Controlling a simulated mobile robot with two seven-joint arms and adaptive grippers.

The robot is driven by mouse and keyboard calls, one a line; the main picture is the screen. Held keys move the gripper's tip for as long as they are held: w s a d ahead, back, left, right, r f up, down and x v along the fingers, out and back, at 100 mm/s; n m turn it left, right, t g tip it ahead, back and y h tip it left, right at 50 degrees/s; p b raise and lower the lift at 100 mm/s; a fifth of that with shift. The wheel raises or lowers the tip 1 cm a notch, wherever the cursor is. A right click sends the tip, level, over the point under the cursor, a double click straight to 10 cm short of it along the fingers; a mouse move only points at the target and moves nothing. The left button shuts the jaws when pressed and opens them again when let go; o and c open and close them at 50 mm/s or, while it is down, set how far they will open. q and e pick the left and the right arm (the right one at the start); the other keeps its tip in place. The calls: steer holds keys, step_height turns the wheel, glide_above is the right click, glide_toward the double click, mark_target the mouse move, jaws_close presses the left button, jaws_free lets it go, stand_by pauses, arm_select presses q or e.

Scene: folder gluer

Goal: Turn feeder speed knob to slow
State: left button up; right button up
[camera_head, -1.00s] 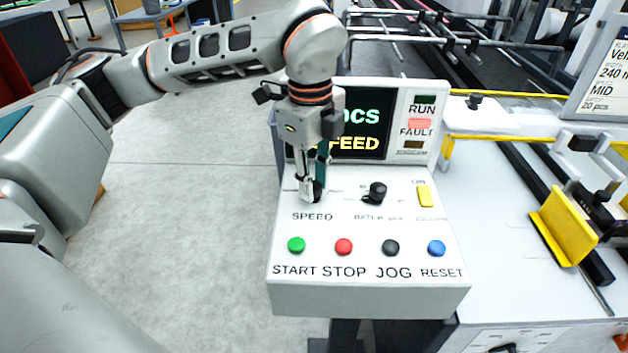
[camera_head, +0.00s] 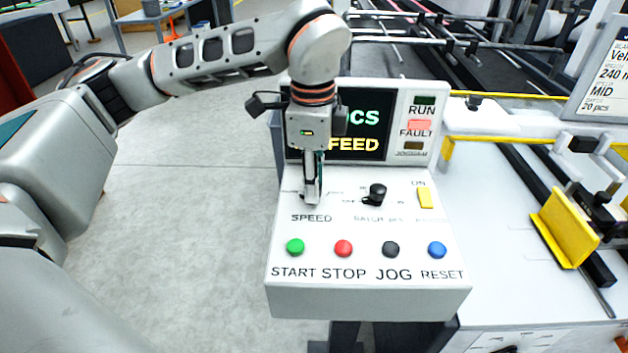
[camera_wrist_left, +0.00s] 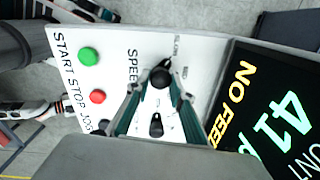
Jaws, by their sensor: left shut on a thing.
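The black speed knob (camera_wrist_left: 160,76) stands on the white sloped control panel (camera_head: 340,296), above the SPEED label. My left gripper (camera_head: 311,198) points down at it, its two fingertips on either side of the knob and shut on it. In the head view the fingers mostly hide the knob. In the left wrist view the SLOW and MED marks show beside the knob, and its narrow end seems to face the SLOW side. My right gripper is not in view.
A black batch knob (camera_head: 376,192) and a yellow switch (camera_head: 425,197) sit to the right. Below are green (camera_head: 295,247), red (camera_head: 344,248), black (camera_head: 391,249) and blue (camera_head: 437,249) buttons. The display (camera_head: 365,130) stands close behind the gripper.

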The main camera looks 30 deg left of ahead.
arm_select(q)
steer(key=shift+r, duration=0.1)
steer(key=o, duration=1)
steer(key=shift+o, duration=0.5)
step_height(320, 180, up, 12)
steer(key=shift+s, duration=0.25)
steer(key=shift+d, duration=0.1)
